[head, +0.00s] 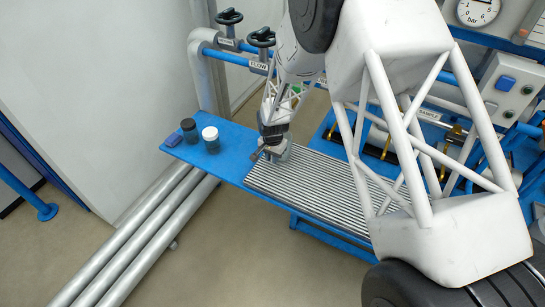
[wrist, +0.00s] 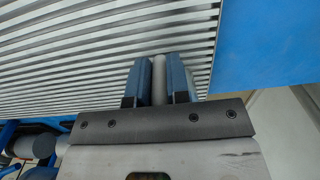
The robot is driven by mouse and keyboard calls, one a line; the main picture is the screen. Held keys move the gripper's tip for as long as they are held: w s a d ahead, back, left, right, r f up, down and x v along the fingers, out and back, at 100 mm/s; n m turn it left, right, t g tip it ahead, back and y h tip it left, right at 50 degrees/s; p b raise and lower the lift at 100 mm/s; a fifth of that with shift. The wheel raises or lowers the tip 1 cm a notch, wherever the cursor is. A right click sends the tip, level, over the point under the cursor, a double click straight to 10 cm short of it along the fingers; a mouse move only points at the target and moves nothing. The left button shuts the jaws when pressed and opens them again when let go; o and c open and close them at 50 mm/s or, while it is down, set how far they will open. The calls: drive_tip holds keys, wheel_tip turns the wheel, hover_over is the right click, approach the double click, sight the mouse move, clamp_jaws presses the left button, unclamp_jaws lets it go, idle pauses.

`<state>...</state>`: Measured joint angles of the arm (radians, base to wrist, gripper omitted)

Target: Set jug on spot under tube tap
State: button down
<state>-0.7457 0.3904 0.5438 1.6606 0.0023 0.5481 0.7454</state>
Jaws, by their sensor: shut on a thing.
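My gripper (wrist: 160,78) has its two blue fingers closed on a narrow grey upright piece (wrist: 159,68), over the slatted rack in the wrist view. This piece may be part of the jug; its full body is hidden, so I cannot tell for sure. In the head view my gripper (head: 268,151) is low at the left end of the rack, and what it holds is not clear there. Brass taps (head: 387,141) hang below the pipe marked SAMPLE, right of my gripper and partly behind my arm. Which is the tube tap, and the spot under it, I cannot tell.
The slatted metal rack (head: 315,187) fills the right of the blue bench (head: 232,172). Blue valve pipes (head: 233,58) run behind.

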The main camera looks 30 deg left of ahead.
drive_tip(key=shift+f, duration=0.1)
drive_tip(key=c, duration=1.1)
unclamp_jaws()
wheel_tip(320, 180, up, 12)
drive_tip(key=shift+r, duration=0.1)
idle(0.4)
